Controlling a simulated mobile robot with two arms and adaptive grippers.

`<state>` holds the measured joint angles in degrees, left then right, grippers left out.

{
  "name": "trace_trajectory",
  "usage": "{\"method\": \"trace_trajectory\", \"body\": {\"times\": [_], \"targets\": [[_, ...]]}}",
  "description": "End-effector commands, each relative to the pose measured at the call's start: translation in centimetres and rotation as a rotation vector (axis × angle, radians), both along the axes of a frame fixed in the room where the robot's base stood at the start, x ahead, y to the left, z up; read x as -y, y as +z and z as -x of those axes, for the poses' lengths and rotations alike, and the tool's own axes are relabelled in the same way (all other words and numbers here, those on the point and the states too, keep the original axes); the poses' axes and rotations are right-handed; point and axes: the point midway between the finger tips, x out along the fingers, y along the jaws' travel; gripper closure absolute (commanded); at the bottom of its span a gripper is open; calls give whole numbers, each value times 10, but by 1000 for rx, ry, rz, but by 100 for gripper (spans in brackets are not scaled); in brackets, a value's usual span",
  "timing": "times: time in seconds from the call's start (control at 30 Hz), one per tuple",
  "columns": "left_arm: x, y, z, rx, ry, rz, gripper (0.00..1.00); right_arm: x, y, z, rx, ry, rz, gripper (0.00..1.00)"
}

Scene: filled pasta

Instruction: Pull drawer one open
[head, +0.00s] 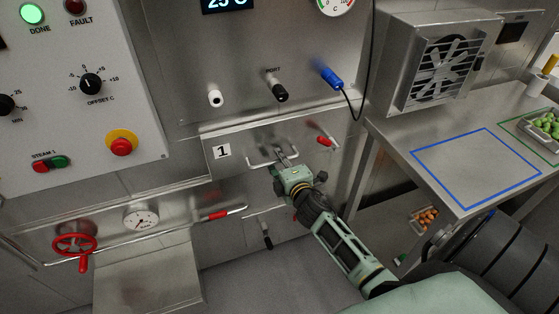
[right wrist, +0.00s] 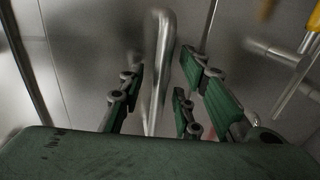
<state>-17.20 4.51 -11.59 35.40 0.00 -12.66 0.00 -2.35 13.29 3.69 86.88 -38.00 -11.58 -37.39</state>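Drawer one (head: 236,148) carries a white label with a "1" and sits below the row of ports. Its front looks flush with the cabinet. Its metal bar handle (head: 260,163) runs across the front. My right gripper (head: 283,157) is at the right part of this handle. In the right wrist view the handle bar (right wrist: 160,60) passes between the spread green fingers of the right gripper (right wrist: 165,95), with gaps visible on both sides. My left gripper is not in view.
A red-handled latch (head: 325,141) is right of the drawer handle. A pipe with a red lever (head: 218,215) and a red valve wheel (head: 75,245) are lower left. A steel table (head: 400,135) with a blue outline (head: 470,133) stands at right.

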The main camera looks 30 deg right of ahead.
Motion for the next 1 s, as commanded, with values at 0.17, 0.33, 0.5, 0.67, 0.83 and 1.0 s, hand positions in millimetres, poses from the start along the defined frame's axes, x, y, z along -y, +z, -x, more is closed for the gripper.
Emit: {"method": "trace_trajectory", "body": {"times": [0.17, 0.33, 0.5, 0.67, 0.83, 1.0], "targets": [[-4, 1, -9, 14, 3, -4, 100, 0, -1, -3, -1, 0, 0, 69], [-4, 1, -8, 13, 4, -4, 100, 0, -1, -3, -1, 0, 0, 72], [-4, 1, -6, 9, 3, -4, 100, 0, -1, -3, -1, 0, -1, 86], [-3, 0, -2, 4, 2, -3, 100, 0, -1, -3, -1, 0, -1, 100], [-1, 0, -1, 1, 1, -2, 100, 0, -1, -2, -1, 0, -1, 100], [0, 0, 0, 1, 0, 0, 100, 0, -1, -2, -2, 0, -1, 100]]}}
